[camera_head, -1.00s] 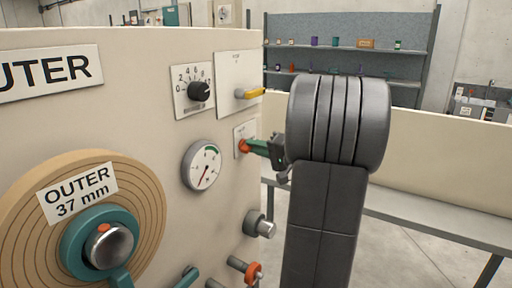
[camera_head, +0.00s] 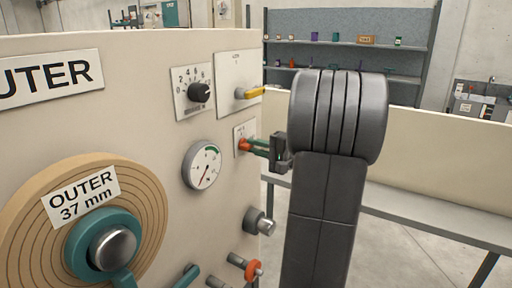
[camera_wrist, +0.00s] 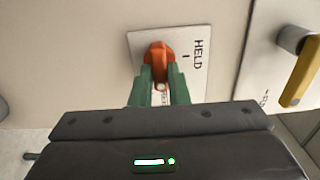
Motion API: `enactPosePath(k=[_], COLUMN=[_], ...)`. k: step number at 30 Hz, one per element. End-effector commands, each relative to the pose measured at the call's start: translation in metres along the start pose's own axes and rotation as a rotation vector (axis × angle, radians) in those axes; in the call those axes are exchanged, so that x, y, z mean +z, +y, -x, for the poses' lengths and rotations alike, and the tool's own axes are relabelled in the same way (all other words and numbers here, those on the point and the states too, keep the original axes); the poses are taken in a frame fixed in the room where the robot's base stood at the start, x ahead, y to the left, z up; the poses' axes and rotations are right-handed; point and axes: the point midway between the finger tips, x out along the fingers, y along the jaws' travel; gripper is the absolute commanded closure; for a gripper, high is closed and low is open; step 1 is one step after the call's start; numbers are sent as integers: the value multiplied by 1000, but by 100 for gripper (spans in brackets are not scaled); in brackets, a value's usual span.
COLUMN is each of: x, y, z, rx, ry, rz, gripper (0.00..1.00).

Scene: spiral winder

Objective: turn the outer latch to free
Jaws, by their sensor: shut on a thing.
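The outer latch (camera_wrist: 159,55) is a small orange turn-knob on a white plate (camera_wrist: 190,45) marked HELD; it also shows in the head view (camera_head: 244,145). In the wrist view its long axis runs up and down, not toward the HELD mark at the right. More lettering below it is mostly hidden between my fingers. My gripper (camera_wrist: 160,82) has green fingers shut on the knob, one on each side; in the head view (camera_head: 256,146) it reaches in from the right. The wound roll labelled OUTER 37 mm (camera_head: 143,220) sits at the lower left on a teal hub.
Above the latch is a yellow lever (camera_head: 249,93) on its own plate, close to my gripper. A black dial (camera_head: 200,92), a round gauge (camera_head: 202,166) and a silver knob (camera_head: 258,221) surround it. Free room lies right of the panel, before a low cream wall.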

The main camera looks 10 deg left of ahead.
Motion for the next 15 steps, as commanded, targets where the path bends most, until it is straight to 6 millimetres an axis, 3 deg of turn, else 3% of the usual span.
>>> enactPosePath(k=[5,6,9,15], x=[0,0,0,0], y=[0,0,0,0], z=[0,0,0,0], rx=[0,0,0,0], ry=[1,1,1,1], rz=[-2,-2,-1,0], gripper=[100,81,64,64])
